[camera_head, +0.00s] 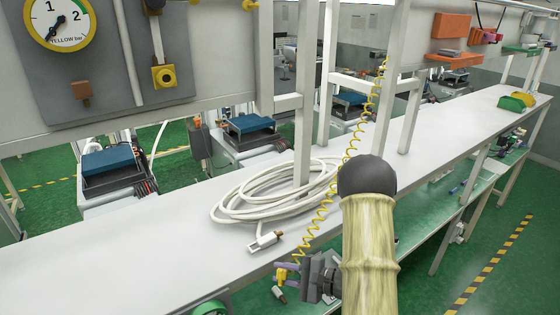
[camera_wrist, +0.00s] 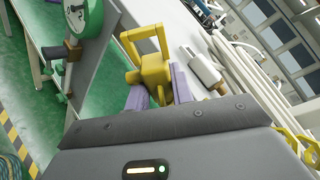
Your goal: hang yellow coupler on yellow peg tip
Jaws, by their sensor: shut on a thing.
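The yellow coupler (camera_head: 281,275) hangs in front of the white bench's near edge, at the end of a coiled yellow hose (camera_head: 312,222). My gripper (camera_head: 287,270) is shut on it with purple fingertips. In the wrist view the yellow coupler (camera_wrist: 154,72) is between the purple fingers of my gripper (camera_wrist: 152,90), its yellow loop pointing away from the palm. A small yellow peg-like part (camera_head: 250,5) shows at the top edge of the head view; I cannot tell whether it is the yellow peg. The coupler is well apart from it.
A white hose coil (camera_head: 268,197) lies on the bench (camera_head: 130,262), its white connector (camera_head: 264,242) near the front edge. A grey panel (camera_head: 110,75) at upper left carries a yellow-rimmed gauge (camera_head: 58,22) and a yellow fitting (camera_head: 164,77). White posts (camera_head: 305,95) rise behind the coil.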

